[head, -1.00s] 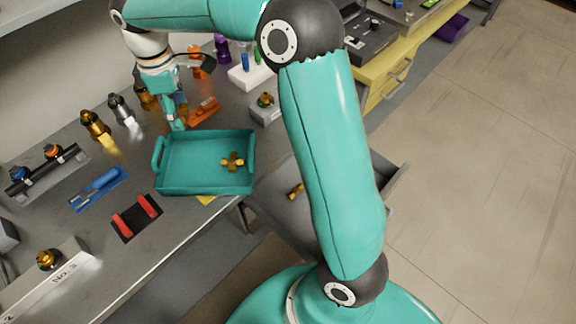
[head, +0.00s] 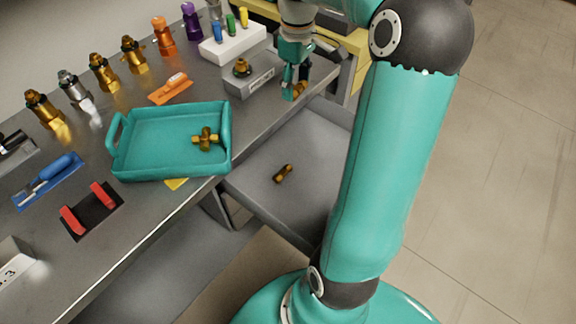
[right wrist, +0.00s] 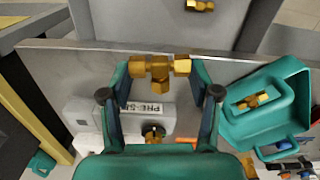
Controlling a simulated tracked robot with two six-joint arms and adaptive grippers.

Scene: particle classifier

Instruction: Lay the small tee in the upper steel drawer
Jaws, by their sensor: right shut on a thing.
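My right gripper (head: 294,88) is shut on a small brass tee (right wrist: 156,67), which sits between the fingertips in the right wrist view. In the head view the tee is partly hidden by the fingers, near the bench edge. An open grey steel drawer (head: 310,142) juts out below the bench edge, nearer to me than the gripper. A short brass fitting (head: 283,173) lies inside it; it also shows at the top of the right wrist view (right wrist: 200,5). My left gripper is out of view.
A teal tray (head: 121,165) with a brass cross fitting (head: 206,139) stands on the bench left of the drawer. A labelled grey block (head: 250,81) with a brass fitting is near the gripper. My right arm covers the drawer's right side. Much of the drawer floor is bare.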

